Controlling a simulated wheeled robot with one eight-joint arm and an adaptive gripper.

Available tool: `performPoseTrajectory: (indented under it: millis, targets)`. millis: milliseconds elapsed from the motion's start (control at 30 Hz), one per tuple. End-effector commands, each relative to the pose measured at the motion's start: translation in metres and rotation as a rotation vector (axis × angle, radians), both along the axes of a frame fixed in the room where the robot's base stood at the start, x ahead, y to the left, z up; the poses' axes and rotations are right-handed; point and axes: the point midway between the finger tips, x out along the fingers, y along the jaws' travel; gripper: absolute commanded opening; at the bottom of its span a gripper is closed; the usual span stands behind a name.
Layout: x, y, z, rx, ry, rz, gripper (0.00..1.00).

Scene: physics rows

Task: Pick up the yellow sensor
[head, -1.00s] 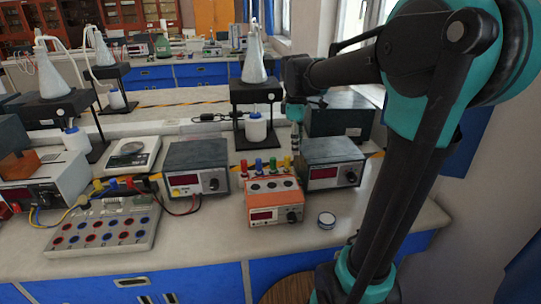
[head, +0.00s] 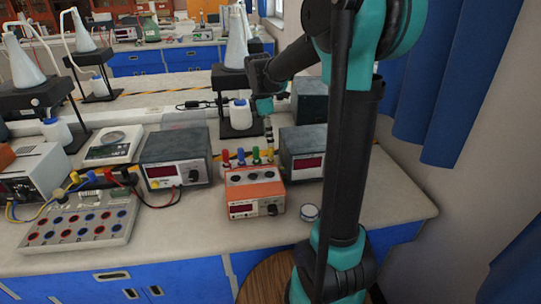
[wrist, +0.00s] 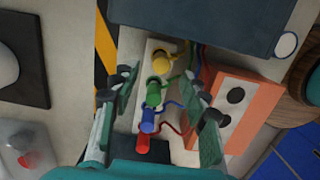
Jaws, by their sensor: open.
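The yellow sensor (wrist: 161,59) stands at one end of a row on a pale holder, with its coloured cable beside it. The green sensor (wrist: 153,93), blue sensor (wrist: 147,119) and red sensor (wrist: 143,142) follow in the row. In the head view the yellow sensor (head: 269,153) is the rightmost, behind the orange meter. My gripper (wrist: 159,86) is open and empty above the row. In the wrist view its fingers lie either side of the green sensor, with the yellow one just beyond the tips. Whether the fingers touch anything cannot be told.
An orange meter (head: 254,192) stands in front of the row. Dark power supplies stand at the right (head: 303,150) and left (head: 175,160). A stand with a white bottle (head: 240,114) is behind. A small round tin (head: 310,212) lies near the bench's front right, where the top is mostly clear.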

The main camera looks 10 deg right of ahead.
Motion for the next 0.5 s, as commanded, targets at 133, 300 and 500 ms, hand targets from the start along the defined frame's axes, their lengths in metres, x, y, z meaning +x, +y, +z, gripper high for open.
performPoseTrajectory:
  millis: [133,300,500]
  targets:
    - [0.0,-0.001,-0.008,0.0,0.0,0.0,0.45]
    - [0.0,-0.003,-0.026,0.0,0.0,-0.001,0.45]
    - [-0.001,-0.006,-0.053,0.0,0.0,-0.001,0.45]
